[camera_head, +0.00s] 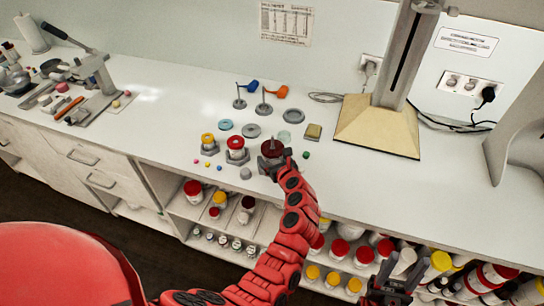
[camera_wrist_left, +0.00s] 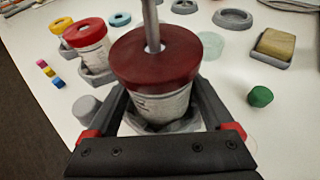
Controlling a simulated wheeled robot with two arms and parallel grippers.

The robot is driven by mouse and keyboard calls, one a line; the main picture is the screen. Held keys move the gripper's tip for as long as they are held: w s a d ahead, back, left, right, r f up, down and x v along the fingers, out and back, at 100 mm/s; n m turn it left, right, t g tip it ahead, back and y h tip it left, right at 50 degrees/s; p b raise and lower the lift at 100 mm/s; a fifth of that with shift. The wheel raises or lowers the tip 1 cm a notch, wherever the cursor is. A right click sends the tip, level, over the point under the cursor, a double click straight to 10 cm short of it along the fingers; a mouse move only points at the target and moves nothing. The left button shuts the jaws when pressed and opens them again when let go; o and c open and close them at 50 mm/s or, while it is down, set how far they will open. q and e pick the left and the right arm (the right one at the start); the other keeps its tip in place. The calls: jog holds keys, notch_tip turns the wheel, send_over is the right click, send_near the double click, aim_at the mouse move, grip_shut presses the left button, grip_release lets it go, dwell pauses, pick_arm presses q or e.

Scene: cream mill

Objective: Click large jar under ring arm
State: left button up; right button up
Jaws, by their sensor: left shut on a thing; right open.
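A large jar with a dark red lid (camera_head: 272,148) stands on the counter among smaller jars; in the left wrist view its lid (camera_wrist_left: 155,57) has a central hole with a grey rod through or above it. Its white labelled body (camera_wrist_left: 158,105) is between the fingers of my left gripper (camera_wrist_left: 160,118), shut on it. A grey holder (camera_wrist_left: 150,127) shows around its foot; I cannot tell whether it is fully seated. In the head view my left gripper (camera_head: 276,165) hides part of the jar. My right gripper (camera_head: 391,287) is open, low before the shelves. I cannot identify the ring arm for certain.
A red-lidded jar (camera_head: 236,143) and a yellow-lidded jar (camera_head: 208,140) stand to the left. Behind are stands with blue (camera_head: 251,86) and orange (camera_head: 275,92) parts. A sponge tray (camera_head: 313,132) and green cap (camera_head: 306,155) lie right.

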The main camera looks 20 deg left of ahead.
aim_at(272, 150)
pick_arm(q)
jog(key=shift+r, duration=0.2)
jog(key=shift+r+p, duration=0.55)
jog(key=shift+r, duration=0.45)
jog(key=shift+r, duration=0.1)
jog(key=shift+r, duration=0.5)
